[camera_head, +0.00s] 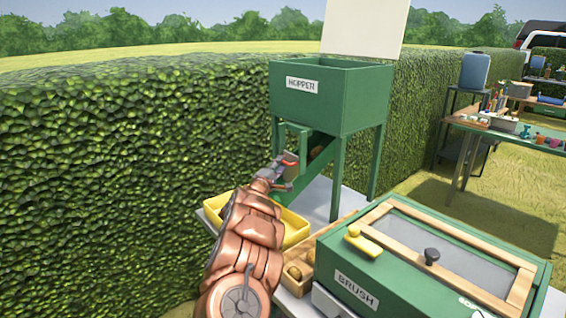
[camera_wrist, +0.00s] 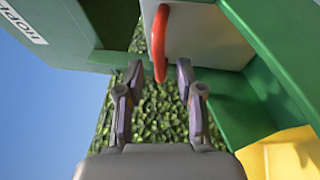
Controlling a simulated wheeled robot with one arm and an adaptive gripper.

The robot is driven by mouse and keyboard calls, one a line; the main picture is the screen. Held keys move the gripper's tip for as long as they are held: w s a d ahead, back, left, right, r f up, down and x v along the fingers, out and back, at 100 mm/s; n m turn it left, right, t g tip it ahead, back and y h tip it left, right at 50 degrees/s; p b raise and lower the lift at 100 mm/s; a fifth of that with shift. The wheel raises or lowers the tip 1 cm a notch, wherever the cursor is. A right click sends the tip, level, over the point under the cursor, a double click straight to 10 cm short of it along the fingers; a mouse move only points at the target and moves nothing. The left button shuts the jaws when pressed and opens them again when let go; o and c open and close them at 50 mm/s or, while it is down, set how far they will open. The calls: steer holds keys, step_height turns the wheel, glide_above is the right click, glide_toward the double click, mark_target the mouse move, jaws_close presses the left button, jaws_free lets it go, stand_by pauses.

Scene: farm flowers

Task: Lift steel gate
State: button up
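The steel gate (camera_wrist: 207,35) is a pale grey plate with a red loop handle (camera_wrist: 160,45), set in the green chute below the hopper. In the head view the gate (camera_head: 290,157) is small and partly hidden by my gripper (camera_head: 279,172). In the wrist view my gripper (camera_wrist: 160,78) is open, its two fingers apart. The lower end of the red handle shows between the fingertips, with gaps on both sides. I cannot tell how deep the handle sits between them.
The green hopper (camera_head: 330,95) stands on legs above the chute. A yellow tray (camera_head: 297,229) sits under the chute mouth. A wooden box (camera_head: 303,260) of brown lumps and the green brush box (camera_head: 355,290) stand at the right. A hedge (camera_head: 100,170) runs behind.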

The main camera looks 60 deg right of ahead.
steer(key=shift+w+d+r, duration=0.1)
steer(key=shift+d+r, duration=0.05)
steer(key=shift+d, duration=0.55)
steer(key=shift+w+d+r, duration=0.1)
steer(key=shift+d, duration=0.55)
steer(key=shift+c, duration=0.3)
jaws_close()
